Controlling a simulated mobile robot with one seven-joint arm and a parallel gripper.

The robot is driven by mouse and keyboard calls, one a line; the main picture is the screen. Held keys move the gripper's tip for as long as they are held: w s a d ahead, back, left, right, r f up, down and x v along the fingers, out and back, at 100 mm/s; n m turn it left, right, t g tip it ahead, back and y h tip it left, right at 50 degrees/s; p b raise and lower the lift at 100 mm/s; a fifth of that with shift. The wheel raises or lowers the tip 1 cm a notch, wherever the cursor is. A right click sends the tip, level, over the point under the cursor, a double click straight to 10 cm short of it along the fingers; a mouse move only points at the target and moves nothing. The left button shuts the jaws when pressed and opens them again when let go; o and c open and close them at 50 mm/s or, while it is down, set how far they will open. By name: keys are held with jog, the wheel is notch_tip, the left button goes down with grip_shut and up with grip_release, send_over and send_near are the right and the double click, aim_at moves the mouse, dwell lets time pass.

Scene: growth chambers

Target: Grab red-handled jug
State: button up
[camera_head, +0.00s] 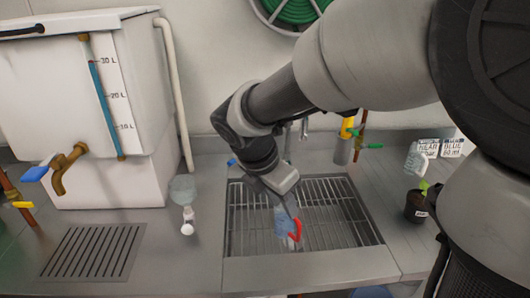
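A red-handled jug (283,224) with a pale, bluish see-through body stands over the wire rack of the sink, near the middle of the picture. Its red handle (296,232) faces right and toward the front. My gripper (290,207) points down right at the jug, at its upper right side near the handle. The fingers are small and partly merge with the jug, so I cannot tell whether they touch it or are closed.
The sink rack (345,222) has free room right of the jug. A white tank (85,100) with a brass tap stands left. A dark plant pot (416,206) and a white-handled jug (414,160) stand right.

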aim_at(289, 224)
jog(key=b+x, duration=0.6)
jog(key=x, duration=1)
jog(key=shift+f, duration=0.4)
jog(key=shift+r, duration=0.1)
grip_shut()
